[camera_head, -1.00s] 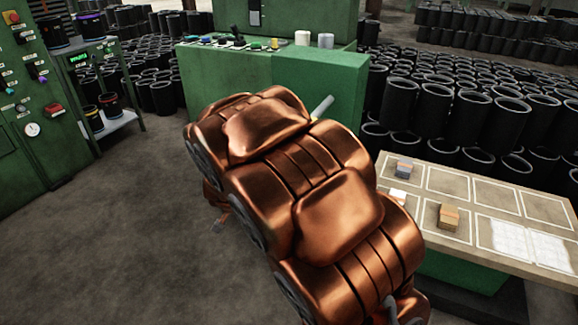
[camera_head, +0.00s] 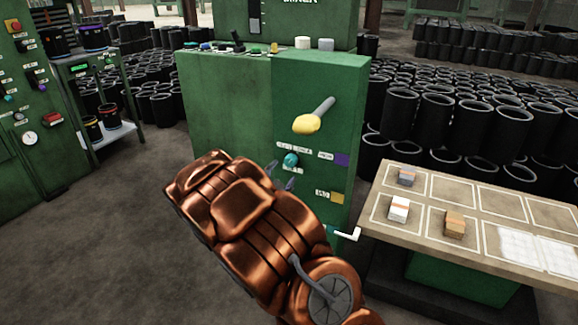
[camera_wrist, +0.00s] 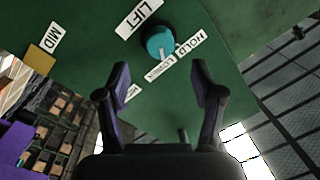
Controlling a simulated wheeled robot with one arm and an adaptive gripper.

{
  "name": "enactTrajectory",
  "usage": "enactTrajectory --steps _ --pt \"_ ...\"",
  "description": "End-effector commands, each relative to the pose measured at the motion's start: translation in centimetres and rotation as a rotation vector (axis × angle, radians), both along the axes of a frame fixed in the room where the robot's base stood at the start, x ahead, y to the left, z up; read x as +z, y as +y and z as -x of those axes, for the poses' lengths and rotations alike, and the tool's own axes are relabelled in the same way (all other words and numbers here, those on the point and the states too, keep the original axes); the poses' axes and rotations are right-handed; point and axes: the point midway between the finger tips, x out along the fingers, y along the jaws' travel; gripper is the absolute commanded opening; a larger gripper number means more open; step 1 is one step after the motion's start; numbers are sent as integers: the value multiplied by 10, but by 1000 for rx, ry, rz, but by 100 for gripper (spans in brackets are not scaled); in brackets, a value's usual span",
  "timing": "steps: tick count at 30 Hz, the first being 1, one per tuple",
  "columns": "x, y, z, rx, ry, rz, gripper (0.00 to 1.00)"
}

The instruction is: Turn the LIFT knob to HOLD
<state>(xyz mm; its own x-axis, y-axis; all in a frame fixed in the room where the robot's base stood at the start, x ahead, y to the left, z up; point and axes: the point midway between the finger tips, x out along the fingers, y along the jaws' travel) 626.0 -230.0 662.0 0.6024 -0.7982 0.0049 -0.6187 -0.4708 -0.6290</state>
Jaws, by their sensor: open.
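The teal round knob (camera_head: 291,160) is on the front of the green machine. In the wrist view the knob (camera_wrist: 160,41) has a LIFT label (camera_wrist: 140,17) on one side and a HOLD label (camera_wrist: 188,48) on the other. A label that seems to read LOWER lies below HOLD. A pale pointer mark shows on the knob's lower edge; its exact setting is unclear. My gripper (camera_wrist: 160,75) is open and empty, its two fingers spread below the knob in the wrist view. In the head view my gripper (camera_head: 279,178) is just below and left of the knob, apparently not touching it.
A yellow-tipped lever (camera_head: 308,123) sticks out above the knob. A table (camera_head: 470,190) with small blocks stands right. Open floor lies left.

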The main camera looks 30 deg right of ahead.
Motion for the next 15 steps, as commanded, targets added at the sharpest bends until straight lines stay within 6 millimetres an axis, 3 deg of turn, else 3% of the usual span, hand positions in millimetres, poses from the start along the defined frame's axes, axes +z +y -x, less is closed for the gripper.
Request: enactTrajectory --steps 15 --pt "-2 -43 -31 0 3 -3 67"
